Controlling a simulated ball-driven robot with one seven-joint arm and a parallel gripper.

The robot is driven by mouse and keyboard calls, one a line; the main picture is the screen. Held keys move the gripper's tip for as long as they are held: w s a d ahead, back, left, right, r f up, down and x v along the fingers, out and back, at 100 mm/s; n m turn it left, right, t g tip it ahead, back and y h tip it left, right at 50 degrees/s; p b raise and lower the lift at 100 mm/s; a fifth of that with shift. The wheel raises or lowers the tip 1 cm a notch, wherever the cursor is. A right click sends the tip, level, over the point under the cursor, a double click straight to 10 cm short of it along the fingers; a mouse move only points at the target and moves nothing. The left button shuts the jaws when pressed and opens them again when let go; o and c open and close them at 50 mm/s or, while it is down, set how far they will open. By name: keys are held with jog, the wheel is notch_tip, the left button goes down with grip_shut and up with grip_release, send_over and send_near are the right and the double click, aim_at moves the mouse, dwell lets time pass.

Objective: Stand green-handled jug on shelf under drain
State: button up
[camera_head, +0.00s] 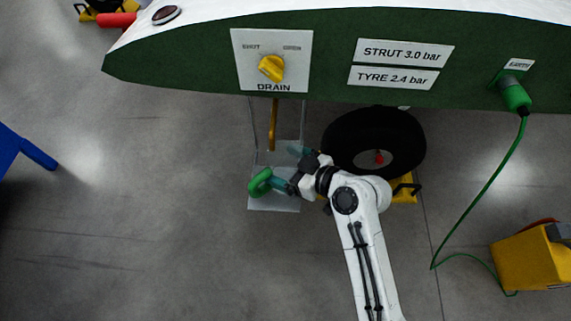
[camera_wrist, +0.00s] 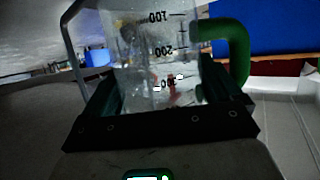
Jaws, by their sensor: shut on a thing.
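The green-handled jug is clear with dark volume marks; its body (camera_wrist: 155,45) fills the middle of the wrist view. Its green handle (camera_head: 260,182) points left in the head view, over the shelf. My gripper (camera_head: 288,168) is shut on the jug body, with a finger on either side in the wrist view (camera_wrist: 168,100). The grey shelf (camera_head: 272,204) hangs on thin rods below the drain panel (camera_head: 245,45). An amber drain pipe (camera_head: 273,125) hangs from the green hull toward the shelf. I cannot tell whether the jug's base touches the shelf.
A yellow knob (camera_head: 271,67) is on the drain panel. A black tyre (camera_head: 345,132) with a yellow chock (camera_head: 404,188) stands right of the shelf. A green cable (camera_head: 490,185) runs to a yellow box (camera_head: 535,258). The floor left of the shelf is clear.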

jog(key=o, duration=0.9)
jog(key=shift+f, duration=0.1)
jog(key=shift+d+r, duration=0.1)
jog(key=shift+r, duration=0.15)
jog(key=p+v, duration=0.2)
jog(key=v, duration=0.9)
jog(key=shift+s+d, duration=0.25)
jog(key=shift+s, duration=0.1)
